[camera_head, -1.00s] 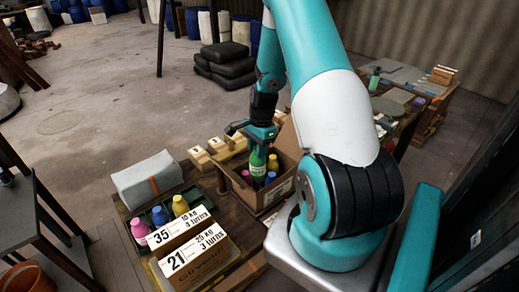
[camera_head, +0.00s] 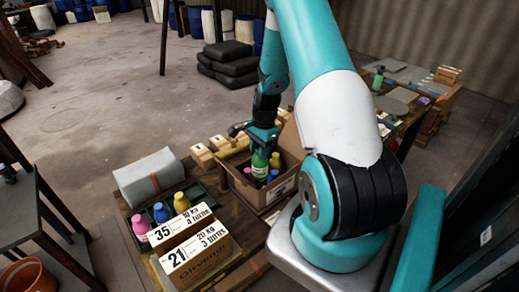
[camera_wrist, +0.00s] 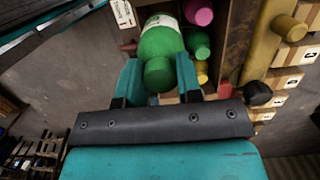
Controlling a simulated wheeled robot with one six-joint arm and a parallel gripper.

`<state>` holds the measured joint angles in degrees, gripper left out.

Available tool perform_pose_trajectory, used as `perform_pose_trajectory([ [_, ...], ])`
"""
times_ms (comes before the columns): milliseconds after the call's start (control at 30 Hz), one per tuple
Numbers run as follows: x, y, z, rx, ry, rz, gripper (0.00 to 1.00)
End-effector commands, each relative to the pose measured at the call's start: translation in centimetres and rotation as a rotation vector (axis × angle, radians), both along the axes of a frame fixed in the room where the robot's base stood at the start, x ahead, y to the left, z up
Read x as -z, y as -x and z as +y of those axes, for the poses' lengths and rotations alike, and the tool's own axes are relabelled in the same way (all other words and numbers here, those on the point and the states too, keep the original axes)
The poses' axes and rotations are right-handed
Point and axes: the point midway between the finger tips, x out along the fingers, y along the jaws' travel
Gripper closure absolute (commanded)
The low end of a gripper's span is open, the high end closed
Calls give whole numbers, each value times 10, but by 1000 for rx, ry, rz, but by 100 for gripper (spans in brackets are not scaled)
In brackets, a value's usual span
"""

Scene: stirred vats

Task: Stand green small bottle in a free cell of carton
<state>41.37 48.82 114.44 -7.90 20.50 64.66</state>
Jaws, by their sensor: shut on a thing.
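My gripper (camera_head: 262,138) is shut on the green small bottle (camera_head: 259,163), gripping it near its cap. In the wrist view the fingers (camera_wrist: 158,78) stand on both sides of the green cap, and the bottle body (camera_wrist: 160,38) with its white label reaches away from them. The bottle hangs roughly upright at the open carton (camera_head: 250,196), by its left part. The wrist view shows pink, green and yellow tops beside the held bottle. Whether its base touches the carton floor is hidden.

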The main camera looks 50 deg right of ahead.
Motion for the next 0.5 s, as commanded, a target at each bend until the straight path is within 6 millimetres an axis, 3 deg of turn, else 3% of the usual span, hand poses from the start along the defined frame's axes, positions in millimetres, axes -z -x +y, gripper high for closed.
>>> perform_pose_trajectory([
  [500,15,0,0,0,0,-1,100],
])
